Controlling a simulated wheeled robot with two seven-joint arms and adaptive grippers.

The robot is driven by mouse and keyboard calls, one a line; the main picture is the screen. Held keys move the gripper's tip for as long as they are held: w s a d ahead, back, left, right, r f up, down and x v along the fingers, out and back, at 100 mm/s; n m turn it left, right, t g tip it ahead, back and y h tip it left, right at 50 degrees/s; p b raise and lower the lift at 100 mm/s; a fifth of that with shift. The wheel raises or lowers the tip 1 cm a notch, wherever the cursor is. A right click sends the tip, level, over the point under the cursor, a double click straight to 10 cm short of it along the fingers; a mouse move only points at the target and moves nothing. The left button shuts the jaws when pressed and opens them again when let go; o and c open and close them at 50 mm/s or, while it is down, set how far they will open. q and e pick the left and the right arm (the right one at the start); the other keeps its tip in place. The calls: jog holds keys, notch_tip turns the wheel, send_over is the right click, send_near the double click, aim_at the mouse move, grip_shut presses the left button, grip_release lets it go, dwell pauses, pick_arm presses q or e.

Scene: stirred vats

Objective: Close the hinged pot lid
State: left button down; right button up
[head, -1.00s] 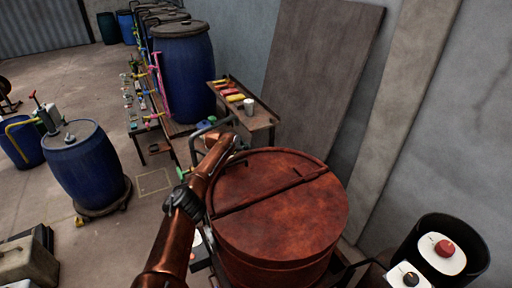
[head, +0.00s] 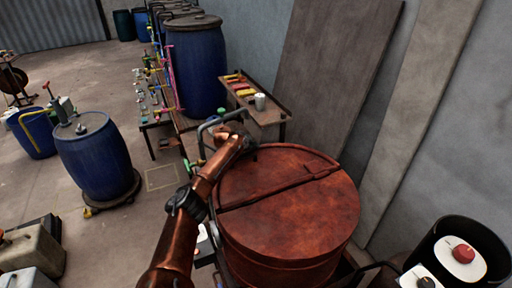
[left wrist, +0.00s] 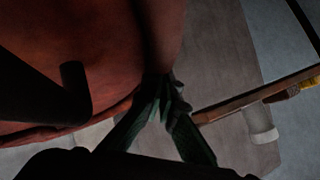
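The pot (head: 285,250) is a large round rust-red vat at the lower middle of the head view. Its rust-red lid (head: 295,215) lies flat across the top, with a raised bar crossing it and a short dark handle-like piece behind the bar. I cannot tell whether the back part is fully down. My left gripper (head: 246,139) is at the pot's back-left rim. The left wrist view shows its dark fingers (left wrist: 163,90) converged beside the red wall (left wrist: 75,45), with nothing visible between them. Whether they touch it is unclear. My right gripper is not in view.
A small wooden table (head: 268,115) with coloured items and a white cup (head: 260,102) stands behind the pot. A leaning board (head: 330,80) and wall are close behind right. Blue barrels (head: 97,165) stand left, with open floor between.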

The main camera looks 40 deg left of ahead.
pick_arm(q)
jog(key=shift+s+f, duration=0.1)
jog(key=shift+s, duration=0.65)
jog(key=v, duration=1)
jog(key=shift+w+a+r, duration=0.1)
jog(key=shift+w+r, duration=0.05)
jog(key=shift+r, duration=0.6)
jog(key=shift+f, duration=0.1)
